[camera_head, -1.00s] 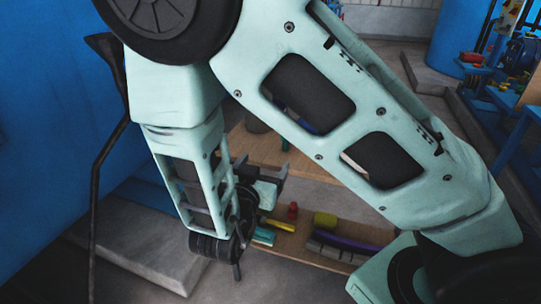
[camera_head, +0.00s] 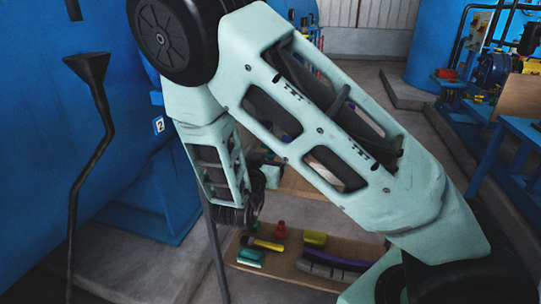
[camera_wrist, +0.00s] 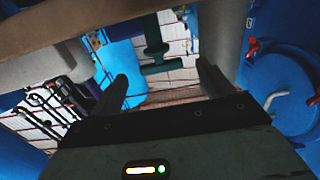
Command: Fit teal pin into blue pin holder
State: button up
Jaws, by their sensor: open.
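In the wrist view my gripper (camera_wrist: 162,73) is open, its two dark fingers well apart with nothing between the tips. A dark teal piece (camera_wrist: 155,52) with a shaft and a flange stands beyond the fingers; I cannot tell for sure whether it is the pin. In the head view a short teal piece with a pale band (camera_head: 250,257) lies on the lower wooden shelf, below my gripper. My own arm hides most of the gripper in that view. I cannot make out the blue pin holder with certainty.
The lower shelf (camera_head: 290,268) also carries a yellow piece (camera_head: 265,244), a red piece (camera_head: 280,229), an olive block (camera_head: 315,238) and a purple curved piece (camera_head: 340,260). A big blue vessel (camera_head: 60,180) and a black funnel pipe (camera_head: 88,150) stand at left. Open floor lies behind.

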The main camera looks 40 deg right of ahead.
aim_at(270, 149)
jog(key=x, duration=0.4)
jog(key=shift+w+d, duration=0.1)
jog(key=shift+w, duration=0.1)
jog(key=shift+c, duration=0.3)
jog(key=c, duration=1.1)
jog(key=shift+o, duration=0.2)
